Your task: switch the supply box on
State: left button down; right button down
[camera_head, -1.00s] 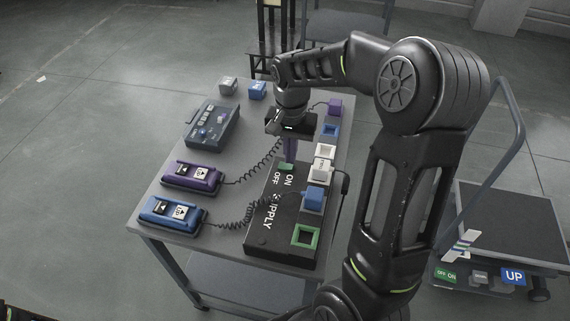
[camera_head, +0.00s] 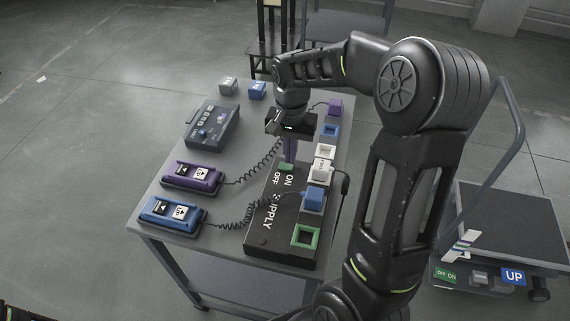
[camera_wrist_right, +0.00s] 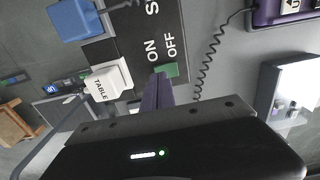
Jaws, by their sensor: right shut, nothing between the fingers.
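The supply box (camera_head: 262,240) is a black box on the right part of the table, with white ON, OFF and SUPPLY lettering. Its green switch (camera_head: 287,166) sits at the far end beside the words ON and OFF. It also shows in the right wrist view (camera_wrist_right: 172,70), partly covered by my fingers, so which way it is set cannot be told. My right gripper (camera_head: 290,152) is shut and empty, pointing down, its fingertips (camera_wrist_right: 160,78) right at the switch. Whether they touch it is unclear. My left gripper is not in view.
Blue (camera_head: 313,198) and white (camera_head: 321,170) plugs sit on the box's right side near a green-framed socket (camera_head: 305,237). Purple (camera_head: 192,178) and blue (camera_head: 172,213) handsets with coiled cords lie left of the box. A grey-blue control unit (camera_head: 213,126) stands farther back. A cart (camera_head: 510,225) stands right.

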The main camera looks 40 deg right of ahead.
jog(key=shift+f+b, duration=0.75)
jog(key=shift+f, duration=0.25)
dwell(0.8)
jog(key=shift+r, duration=0.15)
jog(key=shift+r+p, duration=2.7)
jog(key=shift+r, duration=0.75)
